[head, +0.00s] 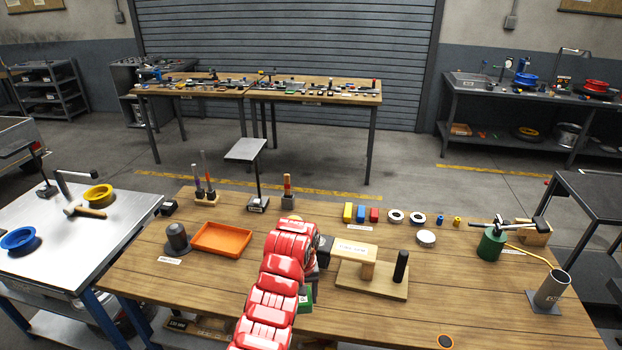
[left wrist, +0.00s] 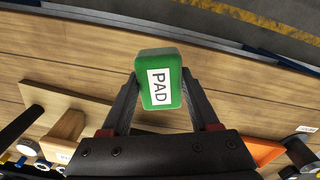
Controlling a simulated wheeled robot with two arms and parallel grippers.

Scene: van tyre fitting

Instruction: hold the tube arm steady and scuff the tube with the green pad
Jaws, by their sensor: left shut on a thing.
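My left gripper (left wrist: 160,95) is shut on the green pad (left wrist: 163,80), which has a white label reading PAD. In the head view the pad (head: 305,300) shows partly behind my red left arm, just left of the wooden stand. My left gripper is mostly hidden there by the arm. The stand has a flat base (head: 372,283), a short post, a pale labelled top arm (head: 354,250) and a black upright handle (head: 401,266). In the left wrist view the stand (left wrist: 45,105) is at the left, apart from the pad. My right gripper is not in view.
An orange tray (head: 222,239) and a dark cylinder (head: 177,239) are on the left of the bench. Coloured blocks (head: 361,213) and rings stand behind the stand. A green can (head: 491,244) and grey cup (head: 550,289) are at right. The front middle of the bench is mostly clear.

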